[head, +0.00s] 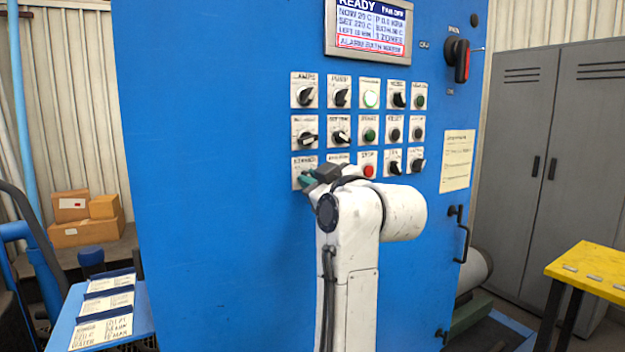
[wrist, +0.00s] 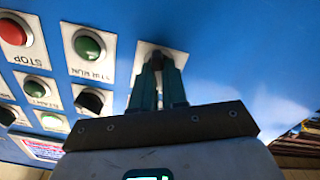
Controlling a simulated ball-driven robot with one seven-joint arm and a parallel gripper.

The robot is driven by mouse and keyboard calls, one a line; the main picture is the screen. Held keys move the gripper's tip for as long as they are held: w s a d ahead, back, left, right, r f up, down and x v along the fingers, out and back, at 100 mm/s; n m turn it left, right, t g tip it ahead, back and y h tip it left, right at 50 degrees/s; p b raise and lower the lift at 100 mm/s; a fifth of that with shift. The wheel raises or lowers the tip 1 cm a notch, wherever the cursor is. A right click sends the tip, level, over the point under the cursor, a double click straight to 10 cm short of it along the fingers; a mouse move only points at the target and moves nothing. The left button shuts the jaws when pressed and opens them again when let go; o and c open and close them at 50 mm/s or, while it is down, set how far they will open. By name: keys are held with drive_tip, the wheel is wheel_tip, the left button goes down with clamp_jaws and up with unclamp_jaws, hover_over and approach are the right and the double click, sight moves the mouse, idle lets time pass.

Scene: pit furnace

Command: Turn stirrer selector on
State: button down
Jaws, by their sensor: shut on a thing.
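The stirrer selector (head: 298,163) is a dark knob on a white plate at the bottom left of the button grid on the blue panel. In the head view its knob is hidden behind my gripper (head: 306,180). The wrist view, which looks upside down, shows the selector's dark knob (wrist: 156,62) between the green fingertips of my gripper (wrist: 157,72). My gripper is shut on this knob. Which way the knob points cannot be told, since the fingers cover it.
A green button (wrist: 89,46) and a red stop button (head: 368,171) are close to my gripper. Other knobs and buttons fill the rows above. A display (head: 368,28) reads READY with a bath water alarm.

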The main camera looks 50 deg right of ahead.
drive_tip(key=shift+d+m+p, duration=0.15)
drive_tip(key=shift+m+p, duration=2.6)
drive_tip(key=shift+m, duration=2.75)
drive_tip(key=c, duration=1.2)
unclamp_jaws()
drive_tip(key=shift+o, duration=0.2)
drive_tip(key=shift+s, duration=0.1)
drive_tip(key=b+v, duration=0.1)
drive_tip(key=v, duration=0.9)
drive_tip(key=shift+s, duration=0.35)
